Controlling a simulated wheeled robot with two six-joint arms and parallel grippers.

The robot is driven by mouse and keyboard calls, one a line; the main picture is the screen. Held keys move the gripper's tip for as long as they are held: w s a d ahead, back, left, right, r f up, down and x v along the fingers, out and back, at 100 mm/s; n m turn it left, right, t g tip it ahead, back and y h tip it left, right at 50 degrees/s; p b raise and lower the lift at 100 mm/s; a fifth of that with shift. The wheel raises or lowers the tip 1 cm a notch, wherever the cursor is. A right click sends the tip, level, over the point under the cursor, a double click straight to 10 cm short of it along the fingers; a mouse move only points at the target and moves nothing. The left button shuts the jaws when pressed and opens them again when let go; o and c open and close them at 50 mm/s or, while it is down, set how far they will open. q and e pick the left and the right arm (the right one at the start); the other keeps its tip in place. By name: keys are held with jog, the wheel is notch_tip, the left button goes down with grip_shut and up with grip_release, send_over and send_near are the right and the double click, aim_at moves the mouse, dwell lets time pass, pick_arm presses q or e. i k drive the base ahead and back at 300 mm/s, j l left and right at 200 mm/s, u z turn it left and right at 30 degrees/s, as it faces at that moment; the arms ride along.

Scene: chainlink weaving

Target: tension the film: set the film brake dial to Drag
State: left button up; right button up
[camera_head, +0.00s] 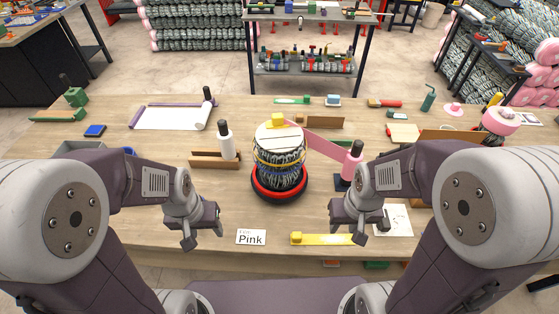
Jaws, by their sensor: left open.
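A dark wire-mesh roll (283,176) stands upright on a red and black round base (264,193), with a yellow block (278,120) on its pale top. A pink film band (318,142) runs from it to an upright pink film roll (352,166) with a black top. I cannot make out a film brake dial or the word Drag; the foot of the pink roll is partly hidden by my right arm. My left gripper (204,237) is open and empty above the table, left of the card. My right gripper (356,231) looks open and empty, over the yellow strip's right end.
A white card reading "Pink" (251,237) and a yellow strip with a knob (318,239) lie near the front edge. A white sheet (172,117) lies back left. A paper (396,218) lies right.

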aim_at(383, 225)
jog(key=l+z, duration=0.2)
jog(key=z, duration=0.2)
jog(key=i+l+z, duration=0.1)
jog(key=z, duration=0.25)
jog(key=i+l+z, duration=0.1)
jog(key=l+z, duration=0.15)
jog(key=z, duration=0.15)
jog(key=j+z, duration=0.2)
